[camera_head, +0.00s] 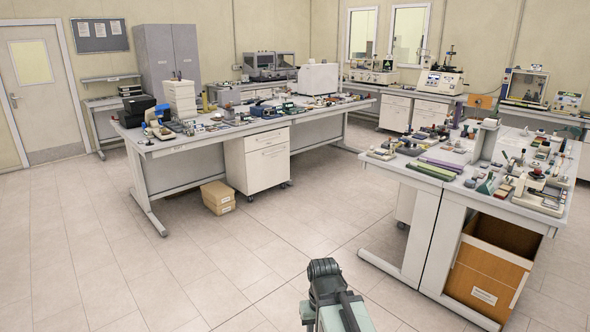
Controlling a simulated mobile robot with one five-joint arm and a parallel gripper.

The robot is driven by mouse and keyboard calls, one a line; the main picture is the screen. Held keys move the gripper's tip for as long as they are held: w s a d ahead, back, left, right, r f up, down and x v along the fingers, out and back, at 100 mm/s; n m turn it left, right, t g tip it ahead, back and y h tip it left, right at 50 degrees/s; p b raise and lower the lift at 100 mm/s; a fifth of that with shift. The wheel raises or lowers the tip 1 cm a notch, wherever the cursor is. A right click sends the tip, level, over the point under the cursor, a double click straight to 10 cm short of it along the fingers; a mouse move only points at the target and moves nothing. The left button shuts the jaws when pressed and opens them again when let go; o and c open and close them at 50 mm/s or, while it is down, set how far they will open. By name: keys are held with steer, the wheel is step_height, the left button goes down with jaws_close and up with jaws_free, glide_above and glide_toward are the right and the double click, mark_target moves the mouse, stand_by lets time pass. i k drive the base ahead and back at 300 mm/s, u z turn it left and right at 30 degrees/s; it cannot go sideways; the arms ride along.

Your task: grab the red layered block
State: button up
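A small reddish block (503,191) lies among many small items on the right workbench (437,198), near its front edge. It is too small here to tell if it is layered or if it is the red layered block. Part of my arm shows at the bottom centre, ending in a dark joint over the floor, well short of the bench. My gripper's fingers do not show, so I cannot see whether it is open or shut.
Green slabs (430,170) lie at the right bench's near left corner. A brown bin (484,281) stands under that bench. A longer cluttered bench (160,150) stands at the left, with a cardboard box (218,198) on the floor by it. The tiled floor (200,260) between is clear.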

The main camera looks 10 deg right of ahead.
mark_target(499, 194)
steer(key=u, duration=0.25)
steer(key=i, duration=2.25)
steer(key=z, duration=0.3)
steer(key=i, duration=1.5)
steer(key=z, duration=1.4)
steer(key=i, duration=1.15)
steer(key=u, duration=5.35)
steer(key=i, duration=0.95)
steer(key=u, duration=5.75)
